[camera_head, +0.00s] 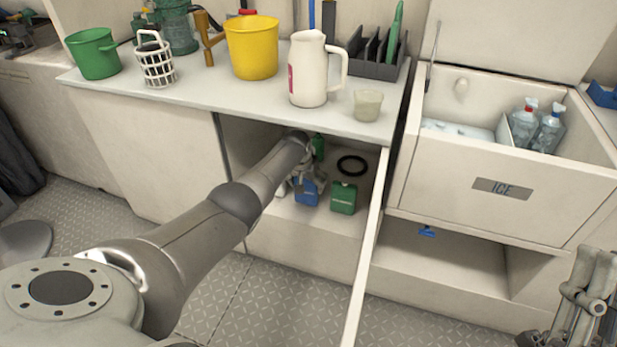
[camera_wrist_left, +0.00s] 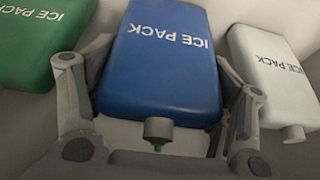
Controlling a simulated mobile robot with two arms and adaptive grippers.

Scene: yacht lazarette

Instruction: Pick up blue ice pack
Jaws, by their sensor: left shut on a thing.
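The blue ice pack (camera_head: 306,193) stands inside the open cabinet under the counter. My left gripper (camera_head: 300,181) reaches into the cabinet and is shut on it. In the left wrist view the blue ice pack (camera_wrist_left: 165,65) fills the middle, with a finger along each side. Whether it is lifted off the cabinet floor cannot be told. My right gripper (camera_head: 585,300) shows at the lower right edge, apart from everything; its fingertips are not clear.
A green ice pack (camera_head: 343,198) is beside the blue one; a white ice pack (camera_wrist_left: 278,75) is on its other side. A black ring (camera_head: 351,165) lies behind. The open cabinet door (camera_head: 366,265) stands to the right. The counter (camera_head: 210,105) above holds buckets and a jug (camera_head: 309,75).

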